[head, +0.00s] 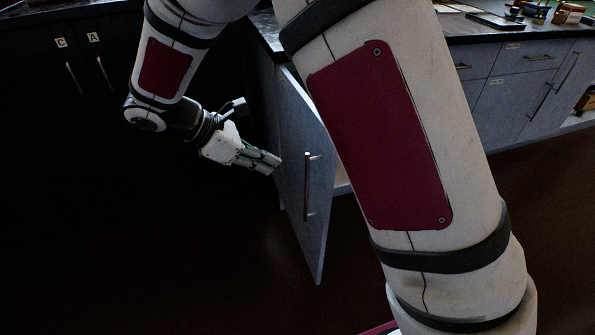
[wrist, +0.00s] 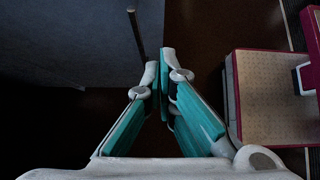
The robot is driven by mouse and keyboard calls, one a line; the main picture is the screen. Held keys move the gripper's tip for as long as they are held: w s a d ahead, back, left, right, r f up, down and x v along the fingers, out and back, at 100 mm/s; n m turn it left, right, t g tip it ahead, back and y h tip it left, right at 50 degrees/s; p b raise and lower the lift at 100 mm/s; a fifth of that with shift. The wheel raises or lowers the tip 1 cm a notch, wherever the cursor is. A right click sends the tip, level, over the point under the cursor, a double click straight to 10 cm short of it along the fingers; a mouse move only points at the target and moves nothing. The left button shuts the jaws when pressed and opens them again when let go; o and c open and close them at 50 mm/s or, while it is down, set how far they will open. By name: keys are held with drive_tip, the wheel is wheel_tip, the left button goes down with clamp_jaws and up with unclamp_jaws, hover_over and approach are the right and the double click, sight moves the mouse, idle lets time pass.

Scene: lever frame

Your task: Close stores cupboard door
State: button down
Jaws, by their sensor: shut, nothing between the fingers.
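A grey-blue cupboard door (head: 303,165) stands ajar in the head view, swung out from the cabinet at the middle. It carries an upright metal bar handle (head: 307,187). My gripper (head: 278,163) is shut and empty, close to the door's outer face, left of the handle. Whether it touches the door cannot be told. In the wrist view my gripper (wrist: 160,75) has its fingertips together. The door (wrist: 75,40) fills the upper left there, and the handle (wrist: 135,32) shows just above the fingertips. My arm hides part of the cabinet in the head view.
Dark cupboards with C and A labels (head: 77,40) are at the left. Grey drawers and doors (head: 515,95) run along the right under a worktop (head: 475,28) holding small items. Dark floor (head: 190,270) is clear in front.

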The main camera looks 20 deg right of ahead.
drive_tip(key=b, duration=0.2)
approach(327, 180)
wheel_tip(327, 180, down, 3)
drive_tip(key=a, duration=0.1)
drive_tip(key=shift+d+f+b, duration=0.2)
drive_tip(key=shift+d+b, duration=0.5)
drive_tip(key=shift+d, duration=1.45)
